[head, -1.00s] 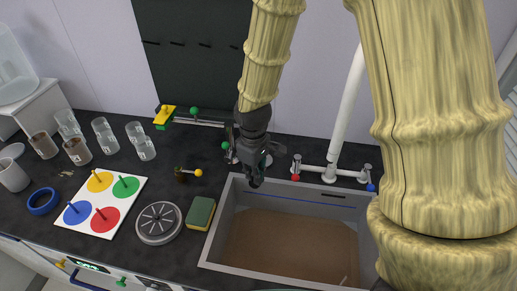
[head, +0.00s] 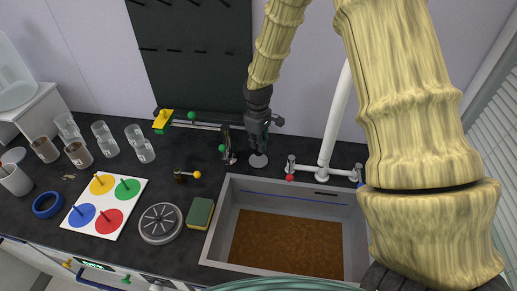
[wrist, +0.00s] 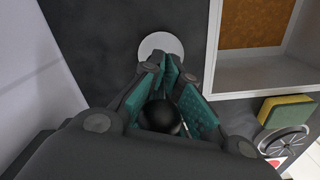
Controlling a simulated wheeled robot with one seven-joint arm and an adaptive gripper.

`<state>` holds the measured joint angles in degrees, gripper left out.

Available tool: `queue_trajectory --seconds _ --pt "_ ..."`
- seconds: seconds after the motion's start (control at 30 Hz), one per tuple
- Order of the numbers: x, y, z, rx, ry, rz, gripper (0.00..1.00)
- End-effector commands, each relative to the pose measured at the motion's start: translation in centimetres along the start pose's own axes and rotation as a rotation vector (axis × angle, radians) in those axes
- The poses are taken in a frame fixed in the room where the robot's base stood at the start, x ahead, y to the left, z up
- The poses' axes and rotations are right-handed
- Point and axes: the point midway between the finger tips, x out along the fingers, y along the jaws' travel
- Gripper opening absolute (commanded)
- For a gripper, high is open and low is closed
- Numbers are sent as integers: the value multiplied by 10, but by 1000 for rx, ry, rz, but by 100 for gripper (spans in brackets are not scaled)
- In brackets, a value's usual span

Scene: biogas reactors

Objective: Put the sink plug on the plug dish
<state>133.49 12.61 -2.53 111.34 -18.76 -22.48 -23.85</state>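The sink (head: 222,222) holds brown liquid. A white faucet (head: 324,172) stands behind it. A sponge (head: 199,213), a round grey spoked disc (head: 160,223) and a board with coloured circles (head: 128,206) lie left of it. A rail with coloured knobs (head: 192,124) runs behind.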

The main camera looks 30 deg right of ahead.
Motion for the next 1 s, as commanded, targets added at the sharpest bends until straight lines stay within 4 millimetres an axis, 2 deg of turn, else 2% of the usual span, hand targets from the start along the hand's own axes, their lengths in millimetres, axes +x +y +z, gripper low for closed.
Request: queue_trajectory --seconds 0.4,0.87,0.9,1.0 --pt "30 -1 0 0 -1 0 0" --pt "38 -1 0 0 -1 0 0" --pt "37 -1 0 0 -1 0 11" --pt "37 -1 0 0 -1 0 27"
